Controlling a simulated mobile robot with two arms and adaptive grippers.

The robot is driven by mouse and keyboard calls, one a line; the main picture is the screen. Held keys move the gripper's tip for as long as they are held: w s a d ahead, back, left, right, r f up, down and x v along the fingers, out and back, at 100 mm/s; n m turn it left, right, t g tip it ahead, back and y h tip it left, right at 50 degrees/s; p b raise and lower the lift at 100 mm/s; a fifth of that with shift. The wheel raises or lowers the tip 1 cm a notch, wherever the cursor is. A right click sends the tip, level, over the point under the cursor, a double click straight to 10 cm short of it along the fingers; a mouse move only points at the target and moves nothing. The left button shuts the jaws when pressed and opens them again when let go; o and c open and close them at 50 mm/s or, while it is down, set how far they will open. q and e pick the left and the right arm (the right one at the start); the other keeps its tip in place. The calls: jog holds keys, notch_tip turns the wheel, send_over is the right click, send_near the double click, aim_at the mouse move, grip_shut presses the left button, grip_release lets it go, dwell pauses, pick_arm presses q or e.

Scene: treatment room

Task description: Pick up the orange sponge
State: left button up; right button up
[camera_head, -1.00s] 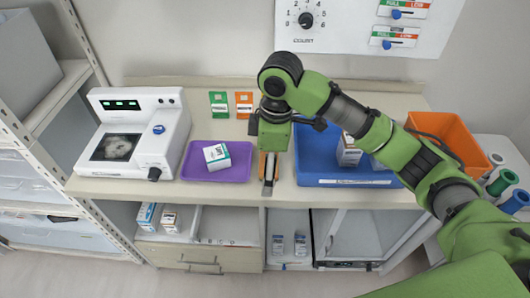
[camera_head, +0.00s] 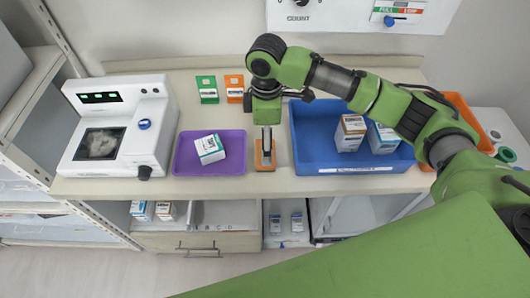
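The orange sponge (camera_head: 259,164) is a small orange block on the counter, between the purple tray and the blue bin. My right gripper (camera_head: 266,148) comes in from the right and points down over it. A dark grey finger lies in front of the middle of the sponge, with orange showing on both sides. From this angle I cannot tell whether the fingers touch it or how far apart they are. The gripper hides part of the sponge. My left gripper is not in view.
A purple tray (camera_head: 181,157) with a white-green box (camera_head: 209,149) is on the left, beside a white device (camera_head: 151,103). A blue bin (camera_head: 306,155) holding boxes stands close on the right. An orange bin (camera_head: 458,104) is farther right.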

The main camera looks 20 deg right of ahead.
notch_tip(320, 180, down, 4)
jog(key=shift+a+r+p, duration=0.1)
jog(key=shift+r+p, duration=0.05)
jog(key=shift+p, duration=0.5)
jog(key=shift+f, duration=0.55)
jog(key=c, duration=0.8)
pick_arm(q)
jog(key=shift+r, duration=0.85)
pick_arm(e)
jog(key=shift+o, duration=0.2)
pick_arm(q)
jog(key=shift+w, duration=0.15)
pick_arm(e)
jog(key=shift+r, duration=0.1)
jog(key=shift+w+r+b, duration=0.1)
jog(key=shift+r+b, duration=0.3)
jog(key=shift+r, duration=0.15)
pick_arm(q)
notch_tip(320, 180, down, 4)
jog(key=b, duration=0.3)
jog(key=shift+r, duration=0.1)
pick_arm(e)
jog(key=s+a+r, duration=0.7)
jog(key=s+r, duration=0.4)
jog(key=s, duration=0.1)
jog(key=shift+s+r, duration=0.15)
jog(key=shift+r, duration=0.25)
